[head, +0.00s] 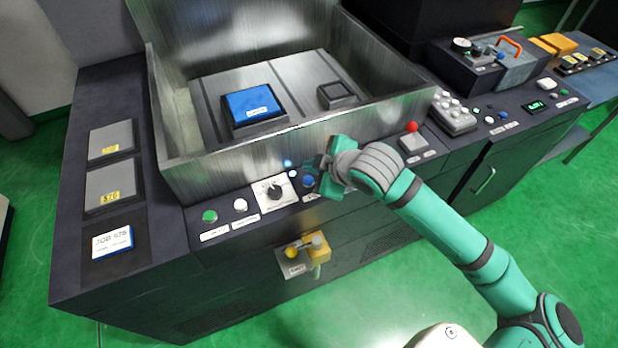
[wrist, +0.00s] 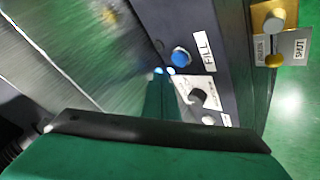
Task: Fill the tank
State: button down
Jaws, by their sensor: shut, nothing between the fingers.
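The tank (head: 235,157) is an open metal box on the machine, with no liquid visible inside. A blue block (head: 252,106) sits on its slotted bed. The blue FILL button (head: 308,181) is on the front panel below the tank wall. In the wrist view the button (wrist: 180,57) stands beside its FILL label (wrist: 207,48). My gripper (head: 325,172) is shut and empty, close to the button's right in the head view. In the wrist view my gripper (wrist: 160,95) ends beside the button, apart from it. A yellow drain valve (head: 317,246) is on the cabinet front; a SHUT label (wrist: 298,47) shows beside it.
A dial (head: 274,191), a white button (head: 240,205) and a green button (head: 209,216) line the panel to the left. A red-topped control (head: 412,128) stands to the right. The tank wall rises behind the panel. The green floor in front is open.

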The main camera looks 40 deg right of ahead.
jog(key=shift+r, duration=1.5)
jog(key=shift+f, duration=0.1)
